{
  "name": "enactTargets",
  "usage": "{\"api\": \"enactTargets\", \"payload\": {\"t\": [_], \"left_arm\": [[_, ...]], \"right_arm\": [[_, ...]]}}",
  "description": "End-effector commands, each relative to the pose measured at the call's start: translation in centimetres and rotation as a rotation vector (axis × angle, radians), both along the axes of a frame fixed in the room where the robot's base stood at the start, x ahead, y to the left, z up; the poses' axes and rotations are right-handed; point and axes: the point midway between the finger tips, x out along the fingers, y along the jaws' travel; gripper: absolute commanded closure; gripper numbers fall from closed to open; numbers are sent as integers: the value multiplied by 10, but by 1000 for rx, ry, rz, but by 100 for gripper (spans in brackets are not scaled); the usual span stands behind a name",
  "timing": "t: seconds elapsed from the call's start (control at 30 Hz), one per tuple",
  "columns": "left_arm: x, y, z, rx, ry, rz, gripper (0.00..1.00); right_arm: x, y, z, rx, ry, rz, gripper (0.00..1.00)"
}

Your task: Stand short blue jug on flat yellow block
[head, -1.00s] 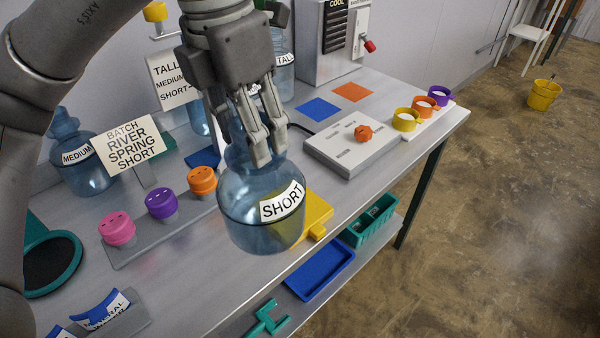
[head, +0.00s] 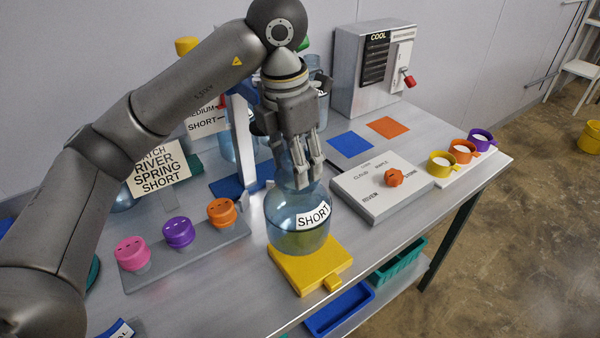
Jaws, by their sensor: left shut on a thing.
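The short blue jug (head: 298,233) is upright, its SHORT label facing me. My left gripper (head: 302,172) is shut on its neck from above, and the fingers hide part of the neck. The flat yellow block (head: 312,268) lies on the bench near its front edge. The jug's base overlaps the back part of the block in the head view; I cannot tell whether it touches the block or hangs just above it. My right gripper is not in view.
A rack with pink, purple and orange caps (head: 178,233) is left of the jug. A grey dial panel (head: 380,187) with an orange knob is to the right. Cups (head: 463,152) stand on a white strip. Blue (head: 340,308) and green (head: 398,262) trays sit below the bench edge.

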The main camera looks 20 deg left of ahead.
Motion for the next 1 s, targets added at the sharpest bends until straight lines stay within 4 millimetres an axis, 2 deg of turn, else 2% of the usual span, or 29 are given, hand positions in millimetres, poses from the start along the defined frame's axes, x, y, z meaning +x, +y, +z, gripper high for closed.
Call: {"api": "enactTargets", "payload": {"t": [0.37, 0.5, 0.57, 0.93, 0.97, 1.0], "left_arm": [[23, 2, -26, 0, 1, 2, 98], [22, 2, -49, 0, 2, 0, 98], [22, 2, -55, 0, 0, -1, 98], [22, 2, -61, 0, -2, 0, 98], [22, 2, -61, 0, -1, 0, 52], [22, 2, -60, 0, -1, 0, 46]], "right_arm": [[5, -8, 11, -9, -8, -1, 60], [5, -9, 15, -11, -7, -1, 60], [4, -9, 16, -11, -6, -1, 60], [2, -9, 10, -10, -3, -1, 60], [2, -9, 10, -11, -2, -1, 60], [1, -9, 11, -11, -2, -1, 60]]}}
